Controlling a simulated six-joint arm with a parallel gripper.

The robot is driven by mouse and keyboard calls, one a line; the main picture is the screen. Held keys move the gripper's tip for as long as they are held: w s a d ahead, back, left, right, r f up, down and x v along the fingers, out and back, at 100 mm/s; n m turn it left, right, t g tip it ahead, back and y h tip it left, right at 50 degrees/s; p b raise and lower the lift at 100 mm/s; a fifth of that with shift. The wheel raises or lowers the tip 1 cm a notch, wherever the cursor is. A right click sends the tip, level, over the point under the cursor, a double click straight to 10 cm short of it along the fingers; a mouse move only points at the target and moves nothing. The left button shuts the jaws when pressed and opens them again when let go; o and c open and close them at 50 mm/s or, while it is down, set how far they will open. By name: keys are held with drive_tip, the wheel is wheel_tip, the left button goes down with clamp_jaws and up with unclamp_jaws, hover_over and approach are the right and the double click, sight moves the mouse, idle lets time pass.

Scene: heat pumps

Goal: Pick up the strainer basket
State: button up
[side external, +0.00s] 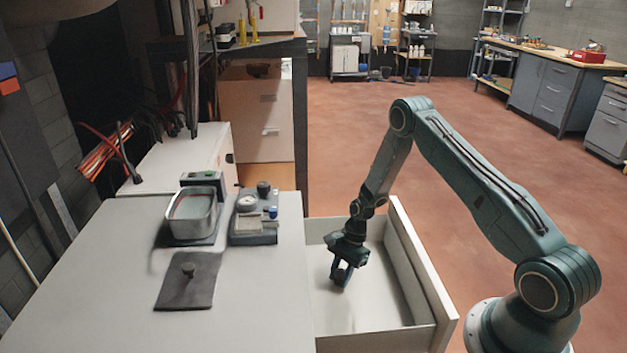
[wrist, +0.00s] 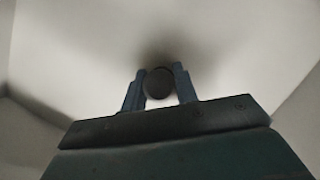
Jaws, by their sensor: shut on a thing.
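My gripper (side external: 341,276) is down inside an open white drawer (side external: 383,318), over its pale floor. In the wrist view my gripper (wrist: 159,88) has its two blue fingers on either side of a dark round piece (wrist: 158,83) and is shut on it. The piece appears to be the strainer basket, seen end-on; its sides and any mesh cannot be made out. In the side view the piece is too small and too hidden by the fingers to tell apart. Whether it touches the drawer floor is unclear.
The drawer walls stand close around my gripper. Left of it, a grey worktop (side external: 90,290) holds a metal container (side external: 192,214), a device with a gauge (side external: 254,222) and a dark mat (side external: 184,294) with a small knob-like part (side external: 188,268). The worktop's front left is clear.

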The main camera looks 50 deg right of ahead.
sight(340, 271)
drive_tip(key=shift+r, duration=0.15)
wheel_tip(340, 271, up, 20)
idle(0.9)
drive_tip(key=shift+w, duration=0.1)
idle(0.4)
